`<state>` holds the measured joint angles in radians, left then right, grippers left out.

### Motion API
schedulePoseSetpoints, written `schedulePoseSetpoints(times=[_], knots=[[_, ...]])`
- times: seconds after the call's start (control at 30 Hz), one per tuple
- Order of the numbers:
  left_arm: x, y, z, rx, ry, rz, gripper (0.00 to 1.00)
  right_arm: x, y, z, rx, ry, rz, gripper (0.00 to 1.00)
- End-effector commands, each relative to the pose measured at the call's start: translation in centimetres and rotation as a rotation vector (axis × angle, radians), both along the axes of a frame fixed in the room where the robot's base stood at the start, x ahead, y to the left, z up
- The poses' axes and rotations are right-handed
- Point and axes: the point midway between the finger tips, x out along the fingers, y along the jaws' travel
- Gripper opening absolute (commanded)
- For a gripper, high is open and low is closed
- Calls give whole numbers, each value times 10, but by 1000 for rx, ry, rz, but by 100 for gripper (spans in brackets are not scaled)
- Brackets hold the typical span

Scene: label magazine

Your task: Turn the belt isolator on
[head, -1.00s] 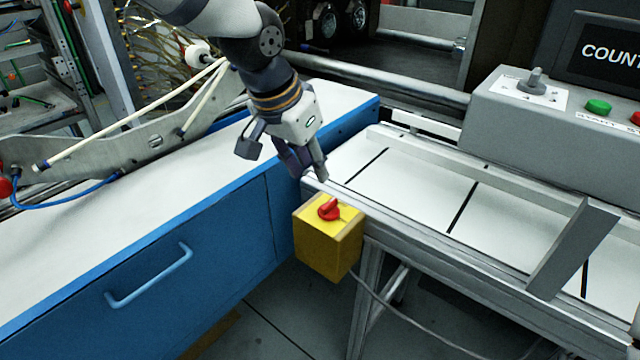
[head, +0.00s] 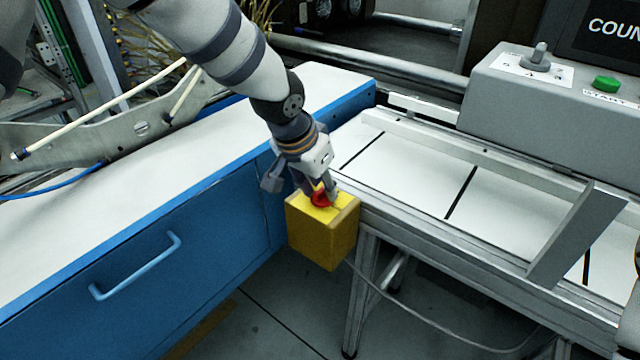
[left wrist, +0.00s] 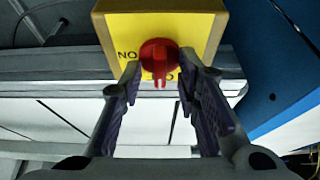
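The belt isolator is a yellow box (head: 322,232) with a red rotary knob (head: 321,198) on top, at the corner of the conveyor frame. In the left wrist view the knob (left wrist: 158,56) sits on the yellow face, its grip bar pointing down the picture. Letters reading "NO" show left of the knob; another marking below it is partly hidden. My left gripper (head: 322,190) is at the knob, pointing down. In the left wrist view its fingers (left wrist: 160,72) are apart, one on each side of the grip bar, with visible gaps.
A white conveyor bed (head: 425,175) with black lines and a slanted metal guide (head: 575,235) lies to the right. A grey control box (head: 570,110) stands behind it. A blue cabinet (head: 190,235) with a white top is on the left. A cable runs below the isolator.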

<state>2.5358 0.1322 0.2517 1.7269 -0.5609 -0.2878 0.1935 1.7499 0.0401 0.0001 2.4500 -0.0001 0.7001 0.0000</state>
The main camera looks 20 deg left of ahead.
Motion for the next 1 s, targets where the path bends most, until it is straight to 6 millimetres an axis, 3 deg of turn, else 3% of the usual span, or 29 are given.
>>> schedulePoseSetpoints(times=[0.03,0.1,0.13,0.57,1.0], knots=[[0,0,0,0,0,0,19,0,0,0,0,0,0,57],[0,0,0,0,0,0,3,0,0,0,0,0,0,57],[0,0,0,0,0,0,0,0,0,0,0,0,0,57],[0,1,0,-2,2,-44,0,0,0,0,0,-1,0,57],[1,3,-3,-5,6,-387,0,-4,0,-4,0,16,0,57]])
